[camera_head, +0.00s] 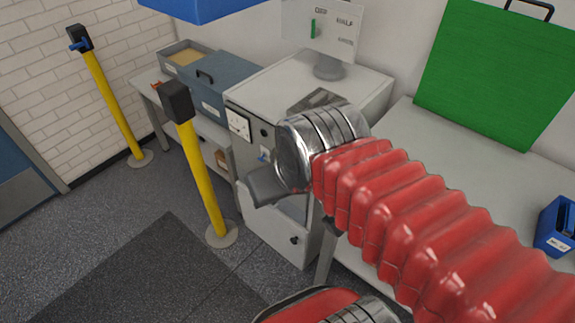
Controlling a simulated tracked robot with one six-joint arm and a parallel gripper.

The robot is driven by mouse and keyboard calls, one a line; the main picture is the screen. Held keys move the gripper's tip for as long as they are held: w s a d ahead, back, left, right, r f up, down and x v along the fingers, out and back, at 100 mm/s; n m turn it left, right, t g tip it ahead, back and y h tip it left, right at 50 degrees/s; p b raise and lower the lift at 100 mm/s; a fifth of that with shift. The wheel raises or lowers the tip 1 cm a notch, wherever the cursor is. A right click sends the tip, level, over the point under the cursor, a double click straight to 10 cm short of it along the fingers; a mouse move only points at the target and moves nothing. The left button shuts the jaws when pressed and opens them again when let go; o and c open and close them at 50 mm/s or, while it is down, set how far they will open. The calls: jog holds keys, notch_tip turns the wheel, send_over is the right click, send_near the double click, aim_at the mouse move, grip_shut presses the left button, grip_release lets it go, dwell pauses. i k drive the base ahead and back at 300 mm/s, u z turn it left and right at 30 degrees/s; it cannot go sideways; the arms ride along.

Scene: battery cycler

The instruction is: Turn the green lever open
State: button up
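A small upright green bar (313,28) shows on a white panel (345,25) at the top, beside dark lettering that seems to read OFF and HALF. I cannot tell whether this bar is the green lever or only a mark; no other green lever is visible. The panel stands on a grey foot on a white cabinet (284,75). My gripper (266,188) is a grey shape at the end of my red arm, in front of the cabinet's front face and well below the panel. Its fingers are mostly hidden, so its opening is unclear.
My arm hides part of the cabinet front and the table. A large green case (495,70) and a blue box (556,226) are on the right table (425,125). Two yellow posts (207,180) (113,105) stand left. The floor at lower left is clear.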

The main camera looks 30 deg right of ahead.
aim_at(314, 34)
jog(key=u, duration=0.9)
jog(key=i, duration=0.4)
jog(key=u, duration=0.65)
